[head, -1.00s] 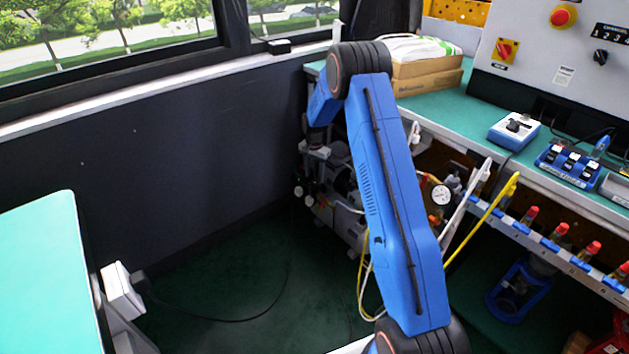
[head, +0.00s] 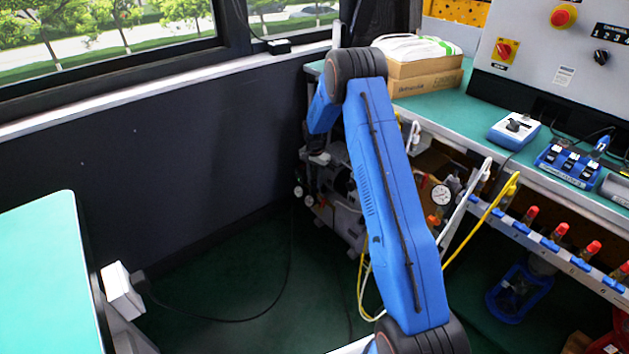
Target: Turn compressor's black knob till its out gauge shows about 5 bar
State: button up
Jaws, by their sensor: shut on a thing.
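The compressor (head: 346,218) stands on the floor below the bench, partly hidden by my blue arm. Two small round gauges (head: 299,191) show at its left front; they are too small to read, and I cannot tell which is the out gauge. My gripper (head: 319,160) is small and dark in this view, pointing down just above the gauges at the compressor's regulator. It is shut on the black knob, which it mostly hides. My forearm covers part of the compressor's right side.
A larger white gauge (head: 441,194) sits under the bench, right of my arm. White and yellow hoses (head: 497,210) hang near the bench edge. A teal table (head: 40,265) stands at left. A black cable (head: 230,319) crosses the open green floor.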

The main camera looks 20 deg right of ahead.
aim_at(315, 181)
jog(key=shift+m, duration=0.5)
jog(key=o, duration=1)
jog(key=shift+o, duration=0.2)
notch_tip(315, 181, up, 17)
jog(key=shift+r, duration=0.2)
